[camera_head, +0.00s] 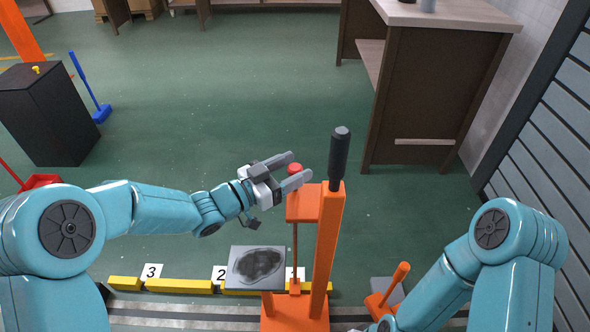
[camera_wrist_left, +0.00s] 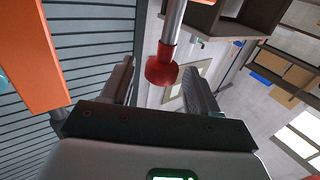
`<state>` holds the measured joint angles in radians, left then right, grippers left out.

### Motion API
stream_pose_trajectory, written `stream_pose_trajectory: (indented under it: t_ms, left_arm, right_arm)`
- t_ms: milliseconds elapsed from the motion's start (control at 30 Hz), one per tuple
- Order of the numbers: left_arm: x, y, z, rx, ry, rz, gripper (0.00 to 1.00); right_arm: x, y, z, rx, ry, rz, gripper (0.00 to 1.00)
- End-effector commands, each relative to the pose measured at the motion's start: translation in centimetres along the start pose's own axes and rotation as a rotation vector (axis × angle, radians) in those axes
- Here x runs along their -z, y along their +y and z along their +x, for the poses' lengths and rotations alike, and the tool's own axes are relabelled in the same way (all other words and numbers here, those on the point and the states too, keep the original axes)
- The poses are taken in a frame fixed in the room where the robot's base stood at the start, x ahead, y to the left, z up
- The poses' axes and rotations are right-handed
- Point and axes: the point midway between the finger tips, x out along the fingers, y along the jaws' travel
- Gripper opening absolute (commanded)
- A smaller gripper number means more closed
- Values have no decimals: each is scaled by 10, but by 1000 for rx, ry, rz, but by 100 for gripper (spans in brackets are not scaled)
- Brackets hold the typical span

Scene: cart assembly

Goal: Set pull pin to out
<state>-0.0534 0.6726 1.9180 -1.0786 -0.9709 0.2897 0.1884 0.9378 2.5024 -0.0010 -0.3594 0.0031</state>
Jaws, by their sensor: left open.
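The pull pin has a red knob (camera_head: 295,169) on top of the orange bracket of an upright orange post (camera_head: 328,240) with a black handle (camera_head: 339,158). My left gripper (camera_head: 291,170) is open at the knob, with its fingers pointing right toward the post. In the left wrist view the red knob (camera_wrist_left: 162,68) on its grey metal shaft lies between the two open fingers (camera_wrist_left: 160,85), apart from both as far as I can tell. My right arm shows at the lower right, but its gripper is out of the picture.
A grey plate with a dark patch (camera_head: 257,266) lies left of the post's base. Yellow floor blocks with number cards (camera_head: 180,286) run along the front. A smaller orange handle (camera_head: 396,281) stands right of the post.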

Motion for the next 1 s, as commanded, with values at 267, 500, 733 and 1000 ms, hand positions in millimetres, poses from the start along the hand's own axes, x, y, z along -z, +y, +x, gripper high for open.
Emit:
stream_pose_trajectory:
  t_ms: [267, 500, 733, 1000]
  left_arm:
    - [0, 0, 11, 0, -1, 0, 60]
    - [0, 0, 11, 0, -1, 0, 27]
    - [3, 0, 11, 0, 0, 1, 0]
    - [50, 0, 10, 1, 2, 2, 0]
  right_arm:
    - [1, 1, 2, 0, 2, 2, 43]
    - [1, 1, 2, 0, 2, 1, 43]
    - [0, 0, 0, 0, 1, 1, 43]
    - [-6, -14, -28, 2, -14, -15, 43]
